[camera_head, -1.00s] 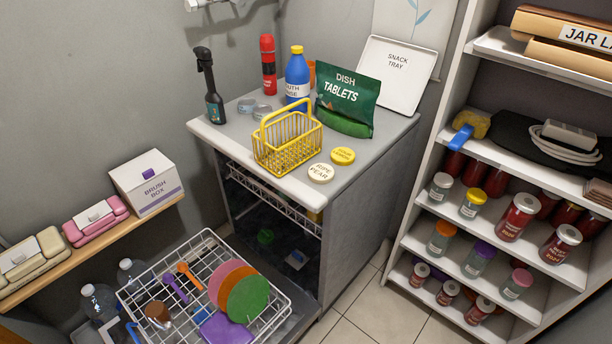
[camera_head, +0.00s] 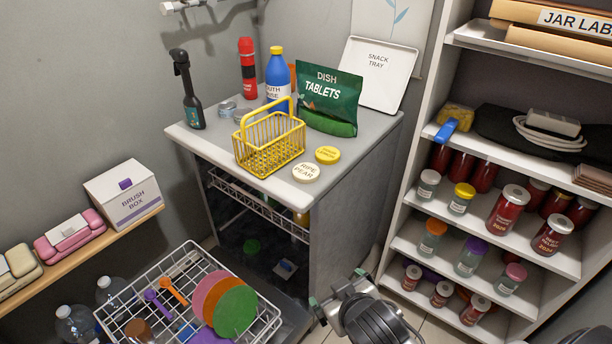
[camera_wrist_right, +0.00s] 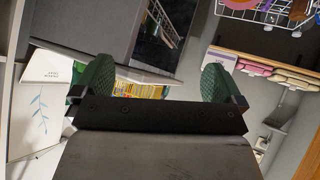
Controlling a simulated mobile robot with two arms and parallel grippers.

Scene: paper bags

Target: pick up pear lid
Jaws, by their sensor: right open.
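The pear lid (camera_head: 306,173) is a round cream lid marked "RIPE PEAR". It lies flat near the front edge of the grey counter (camera_head: 345,150) in the head view, beside a yellow lid (camera_head: 327,154). My right gripper (camera_head: 337,288) is at the bottom of the head view, below and in front of the counter, well apart from the lid. In the right wrist view its green-padded fingers (camera_wrist_right: 157,84) are spread wide, with nothing seen held between them. I cannot make out the pear lid in the wrist view. My left gripper is not in view.
A yellow wire basket (camera_head: 270,144) stands just left of the lid. A green dish tablets bag (camera_head: 328,98) and a blue bottle (camera_head: 278,78) stand behind. The pulled-out dish rack (camera_head: 258,325) is below left; a jar shelf (camera_head: 490,225) is at right.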

